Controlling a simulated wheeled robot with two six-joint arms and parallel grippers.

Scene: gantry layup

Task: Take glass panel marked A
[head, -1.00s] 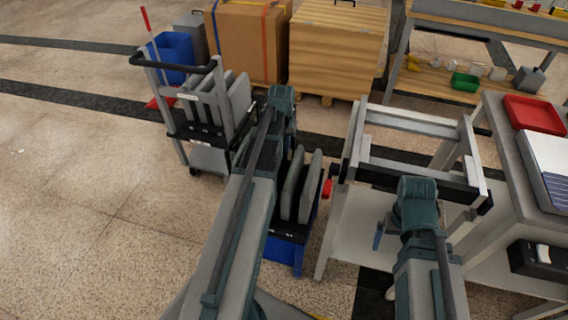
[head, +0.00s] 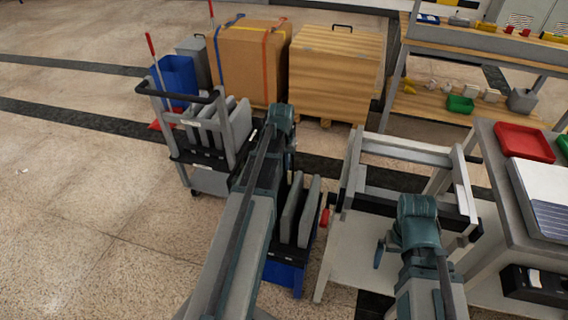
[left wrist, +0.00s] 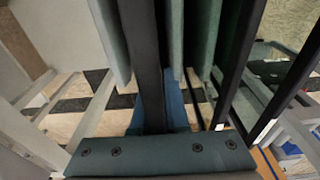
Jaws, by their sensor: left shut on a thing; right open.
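Several grey upright panels (head: 242,124) stand in a wheeled cart at the left in the head view. Two more upright panels (head: 308,212) stand in a low rack with a blue base (head: 284,277), right of my left forearm. I cannot read the mark A on any panel. My left gripper (head: 281,135) is at the end of the left arm, between cart and rack; its jaws are mostly hidden. In the left wrist view, greenish slabs (left wrist: 207,38) stand close to a dark upright bar; my gripper is shut on a panel. My right gripper (head: 400,245) is open, partly hidden by its wrist.
A grey frame table (head: 340,250) stands under my right arm. A bench with a red tray (head: 524,142) is at the right. A cardboard box (head: 248,70) and a wooden crate (head: 335,72) stand behind. The floor at the left is clear.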

